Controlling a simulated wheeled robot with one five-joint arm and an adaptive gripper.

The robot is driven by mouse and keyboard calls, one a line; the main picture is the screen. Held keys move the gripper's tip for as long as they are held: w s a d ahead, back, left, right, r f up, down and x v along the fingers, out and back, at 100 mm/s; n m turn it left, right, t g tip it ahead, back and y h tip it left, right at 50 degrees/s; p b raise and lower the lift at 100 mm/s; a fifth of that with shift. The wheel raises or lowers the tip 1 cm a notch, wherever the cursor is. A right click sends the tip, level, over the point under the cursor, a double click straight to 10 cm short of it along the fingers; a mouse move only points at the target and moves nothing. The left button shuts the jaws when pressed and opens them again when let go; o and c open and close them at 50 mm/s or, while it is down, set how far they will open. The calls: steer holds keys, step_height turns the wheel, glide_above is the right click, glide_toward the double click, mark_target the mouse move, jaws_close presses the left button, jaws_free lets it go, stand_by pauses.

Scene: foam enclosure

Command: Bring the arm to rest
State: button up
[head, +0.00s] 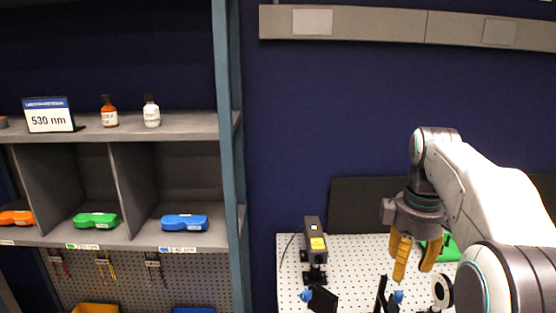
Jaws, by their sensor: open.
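My arm reaches in from the right of the head view, bent at its joints. My gripper (413,263) hangs downward from it with two orange-yellow fingers. The fingers are apart, and I see nothing held between them. The gripper is above the right part of a perforated white board (350,247). A green object (449,249) shows partly behind the gripper.
A grey shelf unit (180,127) at left holds a "530 nm" sign (48,115), two bottles (151,112), and orange, green (95,220) and blue (185,222) cases. On the board stand a black device with a yellow label (315,240) and small black mounts (322,299).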

steer(key=s+a+f+m+t, duration=0.1)
steer(key=s+a+f+m, duration=0.1)
steer(key=s, duration=0.5)
steer(key=s+a+f+m+t, duration=0.1)
steer(key=s+a+f+m, duration=0.2)
steer(key=s, duration=0.4)
steer(key=s+a+f+m+t, duration=0.1)
steer(key=s+a+f+m, duration=0.2)
steer(key=s, duration=0.4)
steer(key=shift+f+m+t, duration=0.3)
steer(key=shift+f+m, duration=0.3)
steer(key=shift+f, duration=0.1)
